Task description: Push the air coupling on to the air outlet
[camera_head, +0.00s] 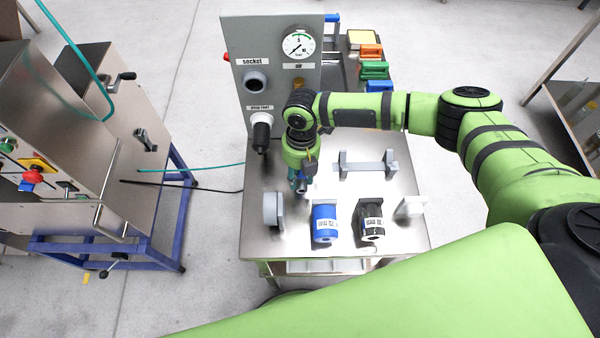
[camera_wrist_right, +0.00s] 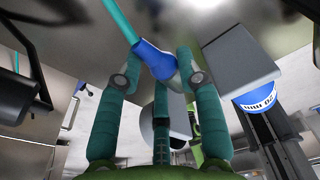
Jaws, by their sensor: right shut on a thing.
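The air coupling (camera_wrist_right: 155,58) is a blue fitting on a teal hose. In the right wrist view it sits between the fingers of my right gripper (camera_wrist_right: 160,72), which is shut on it. In the head view my right gripper (camera_head: 300,182) points down over the steel table, in front of the grey panel and apart from it. The coupling is mostly hidden by the hand there. The air outlet (camera_head: 298,84) is a small brass-coloured fitting under the "air" label, partly hidden behind my right arm. My left gripper is not in view.
The grey panel (camera_head: 237,42) carries a gauge (camera_head: 299,44), a socket (camera_head: 256,82) and a black plug (camera_head: 261,132). Coloured boxes lie behind, right of the panel.

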